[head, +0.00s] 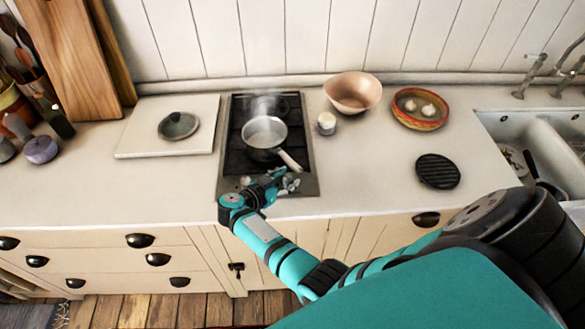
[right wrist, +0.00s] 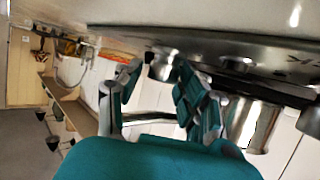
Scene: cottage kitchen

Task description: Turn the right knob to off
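The hob (head: 226,165) is set in the counter, with a row of knobs on its steel front strip. My right gripper (head: 285,178) is over the right part of that strip and hides some of it. In the right wrist view, the right knob (right wrist: 161,66) is the end one on the panel and sits between the fingertips of my right gripper (right wrist: 157,70). The fingers are apart; I cannot tell whether they touch the knob. Another knob (right wrist: 236,65) stands farther along the panel. My left gripper is not in view.
A steaming saucepan (head: 264,131) stands on the hob, its handle (head: 289,161) reaching towards my right gripper. A small white jar (head: 326,123), a pink bowl (head: 353,92) and a black trivet (head: 437,171) are to the right. Free counter lies left of the hob's front.

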